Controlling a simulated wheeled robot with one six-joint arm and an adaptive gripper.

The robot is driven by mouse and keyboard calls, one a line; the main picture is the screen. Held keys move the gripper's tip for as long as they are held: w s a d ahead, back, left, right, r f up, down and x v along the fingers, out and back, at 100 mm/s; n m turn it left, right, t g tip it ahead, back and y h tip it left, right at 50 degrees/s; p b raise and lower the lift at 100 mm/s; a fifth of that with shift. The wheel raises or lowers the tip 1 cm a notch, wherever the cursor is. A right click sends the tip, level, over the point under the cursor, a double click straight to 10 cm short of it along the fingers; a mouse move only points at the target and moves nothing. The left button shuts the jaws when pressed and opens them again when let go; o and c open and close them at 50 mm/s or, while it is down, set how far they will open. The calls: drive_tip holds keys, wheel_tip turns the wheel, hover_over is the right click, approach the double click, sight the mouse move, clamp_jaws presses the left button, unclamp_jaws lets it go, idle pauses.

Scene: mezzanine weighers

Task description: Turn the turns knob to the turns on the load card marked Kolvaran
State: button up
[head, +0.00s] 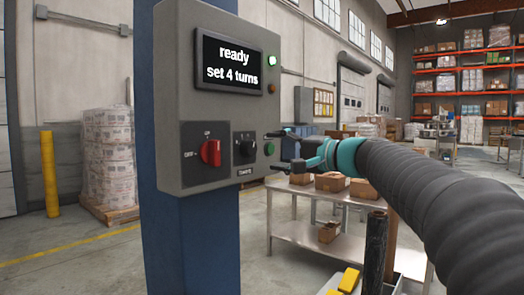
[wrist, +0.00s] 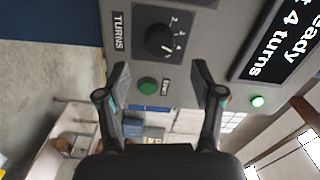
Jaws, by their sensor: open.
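The black turns knob (head: 245,149) is on the front of a grey control box (head: 185,105), right of a red switch (head: 210,152). In the wrist view the knob (wrist: 158,41) sits by a TURNS label and a number scale; I cannot tell its setting for sure. The box screen (head: 228,63) reads "ready, set 4 turns". My gripper (head: 274,156) is open and empty at the right of the box; in the wrist view its fingers (wrist: 160,70) are spread, with the knob beyond them. No card marked Kolvaran is readable.
A green button (wrist: 148,87) sits beside the knob, between the fingers in the wrist view. A green lamp (head: 271,60) is lit. The box is on a blue column (head: 190,240). A metal table (head: 305,197) with cartons stands behind my arm.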

drive_tip(key=shift+v, duration=2.5)
